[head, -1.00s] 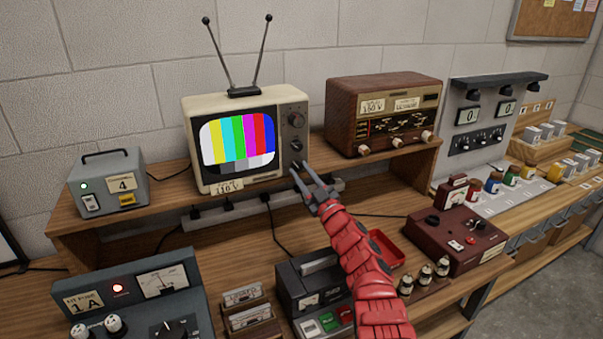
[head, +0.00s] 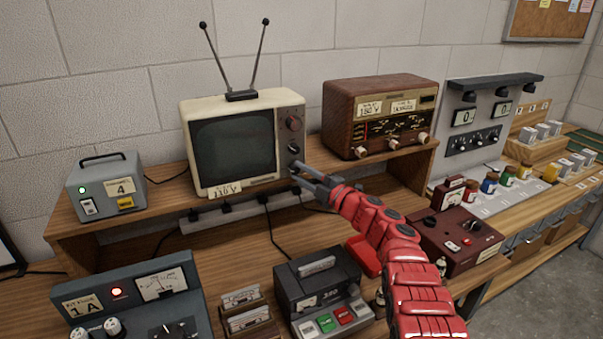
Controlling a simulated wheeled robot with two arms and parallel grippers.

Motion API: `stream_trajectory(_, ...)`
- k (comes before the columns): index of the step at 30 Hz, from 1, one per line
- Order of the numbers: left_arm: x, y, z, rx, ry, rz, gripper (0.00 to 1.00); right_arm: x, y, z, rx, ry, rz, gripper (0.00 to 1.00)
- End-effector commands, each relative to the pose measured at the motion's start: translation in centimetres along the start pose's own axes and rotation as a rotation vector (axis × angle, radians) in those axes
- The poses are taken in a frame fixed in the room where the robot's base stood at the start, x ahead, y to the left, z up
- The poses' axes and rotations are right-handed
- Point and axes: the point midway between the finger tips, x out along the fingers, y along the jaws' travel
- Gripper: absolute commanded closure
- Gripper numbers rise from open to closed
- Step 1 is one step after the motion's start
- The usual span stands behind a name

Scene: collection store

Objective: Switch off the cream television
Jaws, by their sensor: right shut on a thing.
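The cream television (head: 186,108) stands on the raised wooden shelf, with two antenna rods on top. Its screen (head: 234,148) is dark. My right gripper (head: 293,170) is at the lower part of that panel, below the lower knob. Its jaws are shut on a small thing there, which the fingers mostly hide. My left gripper is not in view.
A brown radio (head: 343,104) stands right of the television on the shelf. A grey box with a green light (head: 102,189) stands to its left. A black cassette device (head: 295,275), a red tray (head: 362,256) and a maroon instrument box (head: 450,240) are on the bench below.

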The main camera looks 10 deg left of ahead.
Motion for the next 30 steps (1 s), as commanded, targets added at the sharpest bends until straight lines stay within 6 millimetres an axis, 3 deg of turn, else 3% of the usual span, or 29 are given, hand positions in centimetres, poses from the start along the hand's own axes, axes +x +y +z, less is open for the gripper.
stream_trajectory(9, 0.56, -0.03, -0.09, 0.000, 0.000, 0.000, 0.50, 0.05, 0.27, -0.05, -0.109, -0.001, -0.043, 1.00)
stream_trajectory(25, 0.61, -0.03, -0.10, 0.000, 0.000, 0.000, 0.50, 0.04, 0.22, -0.02, -0.129, -0.001, -0.052, 1.00)
stream_trajectory(26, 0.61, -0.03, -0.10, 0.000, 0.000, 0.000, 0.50, 0.04, 0.22, -0.02, -0.129, -0.001, -0.052, 0.63)
stream_trajectory(30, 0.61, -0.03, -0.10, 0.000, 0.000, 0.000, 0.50, 0.03, 0.19, -0.02, -0.128, -0.001, -0.052, 0.38)
